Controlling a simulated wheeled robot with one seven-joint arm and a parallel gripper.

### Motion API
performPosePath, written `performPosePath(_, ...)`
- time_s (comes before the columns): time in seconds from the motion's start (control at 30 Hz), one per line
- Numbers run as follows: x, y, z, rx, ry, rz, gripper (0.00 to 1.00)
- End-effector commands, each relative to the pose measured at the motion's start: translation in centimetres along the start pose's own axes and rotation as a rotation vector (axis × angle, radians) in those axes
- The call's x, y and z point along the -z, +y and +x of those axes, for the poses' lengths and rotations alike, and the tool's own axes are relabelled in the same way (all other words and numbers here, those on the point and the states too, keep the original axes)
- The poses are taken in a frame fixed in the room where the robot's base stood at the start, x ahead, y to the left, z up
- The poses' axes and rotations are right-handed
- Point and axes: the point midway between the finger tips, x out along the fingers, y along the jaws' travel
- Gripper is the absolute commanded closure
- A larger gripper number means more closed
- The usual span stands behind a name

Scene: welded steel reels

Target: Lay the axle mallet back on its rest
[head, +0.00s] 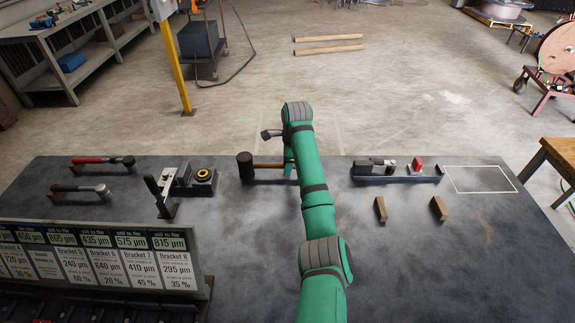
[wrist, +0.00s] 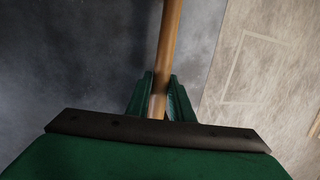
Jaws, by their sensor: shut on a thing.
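The axle mallet has a black head (head: 245,165) and a wooden handle (head: 268,165). It lies level near the table's far edge, head to the left. My gripper (head: 289,166) is shut on the handle, partly hidden by my green arm in the head view. In the wrist view the handle (wrist: 168,35) runs between the green fingers of my gripper (wrist: 160,79); the head is out of that view. Two brown blocks, a left one (head: 380,209) and a right one (head: 438,207), stand apart and empty on the right; I cannot tell whether they are the rest.
A red-handled hammer (head: 100,161) and a dark-handled hammer (head: 80,189) lie at the left. A clamp-like fixture (head: 167,190) stands left of the mallet. A tool tray (head: 395,179) lies behind the blocks. A sign board (head: 100,258) fills the front left.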

Motion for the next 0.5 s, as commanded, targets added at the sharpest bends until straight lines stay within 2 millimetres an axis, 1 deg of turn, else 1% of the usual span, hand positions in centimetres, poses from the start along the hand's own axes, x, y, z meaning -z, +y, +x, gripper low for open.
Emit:
performPosePath(0.33, 0.03, 0.06, 0.46, 0.001, 0.000, 0.000, 1.00)
performPosePath(0.37, 0.03, 0.06, 0.45, 0.001, 0.000, 0.000, 0.75)
performPosePath(0.4, 0.04, 0.06, 0.46, 0.001, 0.000, 0.000, 0.65)
performPosePath(0.43, 0.04, 0.07, 0.46, 0.001, 0.000, 0.000, 0.58)
performPosePath(0.5, 0.04, 0.08, 0.47, 0.001, 0.000, 0.000, 0.58)
